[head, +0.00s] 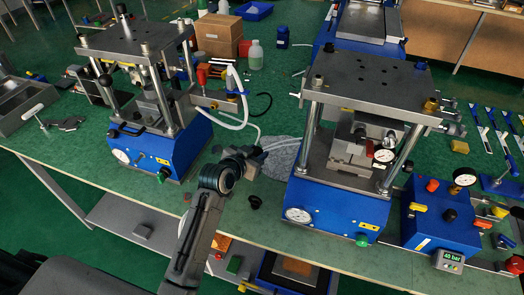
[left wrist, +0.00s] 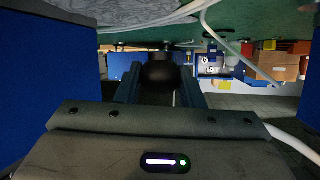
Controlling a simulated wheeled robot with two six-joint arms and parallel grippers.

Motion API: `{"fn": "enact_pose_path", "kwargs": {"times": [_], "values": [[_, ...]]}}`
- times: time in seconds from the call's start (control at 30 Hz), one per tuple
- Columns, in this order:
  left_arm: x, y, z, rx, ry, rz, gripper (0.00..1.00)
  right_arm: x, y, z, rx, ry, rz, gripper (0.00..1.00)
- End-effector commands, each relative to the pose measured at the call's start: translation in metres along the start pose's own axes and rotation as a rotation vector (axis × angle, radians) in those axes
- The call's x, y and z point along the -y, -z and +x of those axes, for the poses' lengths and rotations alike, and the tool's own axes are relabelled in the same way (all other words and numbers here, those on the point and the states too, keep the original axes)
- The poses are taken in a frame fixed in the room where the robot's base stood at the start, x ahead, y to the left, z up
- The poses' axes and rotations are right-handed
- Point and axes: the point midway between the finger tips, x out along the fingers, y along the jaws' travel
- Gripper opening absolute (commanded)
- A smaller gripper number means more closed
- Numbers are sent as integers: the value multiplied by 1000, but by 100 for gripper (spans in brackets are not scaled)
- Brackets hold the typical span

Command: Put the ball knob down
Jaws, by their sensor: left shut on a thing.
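My left gripper (head: 258,155) reaches in from the bottom of the head view and is over the green bench top between the two blue-based presses. In the left wrist view the ball knob (left wrist: 160,72), black and rounded, sits between the two fingers of the left gripper (left wrist: 160,88), which is shut on it. In the head view I cannot make out the held knob clearly against the dark gripper. The gap between knob and bench cannot be judged exactly. My right gripper is in neither view.
The left press (head: 168,140) and the right press (head: 330,202) stand on either side of the gripper. A grey cloth (head: 283,155) lies just right of it. A small dark object (head: 255,202) lies near the bench's front edge. A pale hose (head: 236,124) runs behind.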

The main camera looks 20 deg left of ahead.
Motion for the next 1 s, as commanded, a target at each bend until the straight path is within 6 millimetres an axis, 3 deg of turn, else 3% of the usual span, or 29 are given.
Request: {"fn": "enact_pose_path", "kwargs": {"times": [0.1, 0.23, 0.57, 1.0], "values": [[1, 11, 21, -2, 0, -1, 12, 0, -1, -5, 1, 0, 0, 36], [1, 14, 33, 0, 1, 0, 12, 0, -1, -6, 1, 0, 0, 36], [-2, -17, 47, 2, 1, -1, 12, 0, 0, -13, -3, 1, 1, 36], [-2, -24, 50, 0, 1, 0, 12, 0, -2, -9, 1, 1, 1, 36]]}}
